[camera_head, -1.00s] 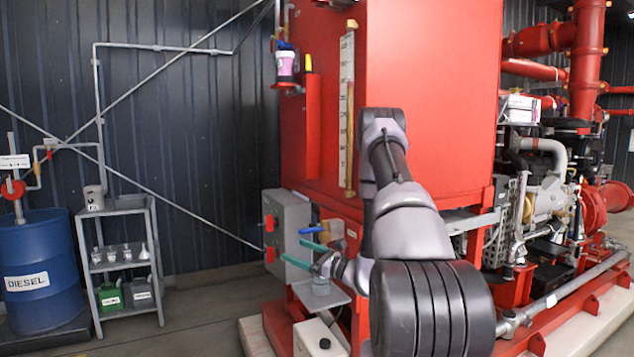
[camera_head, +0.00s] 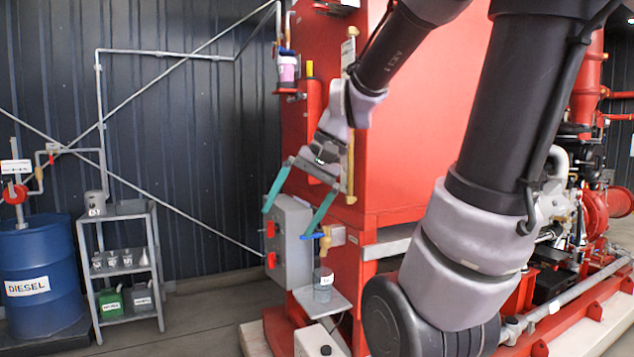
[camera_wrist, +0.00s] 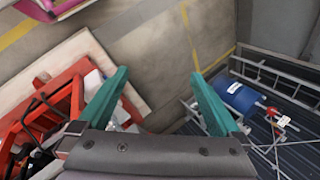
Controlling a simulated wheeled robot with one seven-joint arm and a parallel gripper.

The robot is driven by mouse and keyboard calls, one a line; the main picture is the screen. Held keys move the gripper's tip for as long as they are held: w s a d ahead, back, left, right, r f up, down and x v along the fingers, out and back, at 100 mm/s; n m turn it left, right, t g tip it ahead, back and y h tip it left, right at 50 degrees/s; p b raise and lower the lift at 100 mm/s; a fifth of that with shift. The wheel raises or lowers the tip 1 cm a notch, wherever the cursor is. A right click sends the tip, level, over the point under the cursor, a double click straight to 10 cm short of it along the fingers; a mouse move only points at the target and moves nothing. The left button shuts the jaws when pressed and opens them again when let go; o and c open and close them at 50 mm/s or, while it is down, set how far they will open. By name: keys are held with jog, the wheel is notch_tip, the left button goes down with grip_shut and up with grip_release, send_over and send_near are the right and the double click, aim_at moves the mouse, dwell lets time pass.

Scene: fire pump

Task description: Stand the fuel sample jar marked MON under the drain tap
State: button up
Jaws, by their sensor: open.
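The label is too small to read. The brass drain tap (camera_head: 326,245) with a blue lever is right above the jar; the jar appears below its spout. My gripper (camera_head: 287,222) is open and empty, its green fingers spread above and left of the tap. In the wrist view my gripper (camera_wrist: 162,98) is open with nothing between the fingers; the jar cannot be made out there.
A grey box (camera_head: 290,245) with red switches is close beside the tap. A rack (camera_head: 124,270) at left holds several small jars and a funnel, next to a blue diesel drum (camera_head: 38,275). A sight gauge (camera_head: 348,115) runs up the tank. Floor between rack and tank is clear.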

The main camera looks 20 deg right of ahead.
jog(key=s+d+r+n+t+h, duration=0.1)
jog(key=s+d+r+t+h, duration=0.1)
jog(key=d+r+t+h, duration=0.1)
notch_tip(320, 180, up, 3)
jog(key=shift+d+f+n+t, duration=0.1)
jog(key=shift+d+n+t, duration=0.2)
jog(key=shift+d+t, duration=0.4)
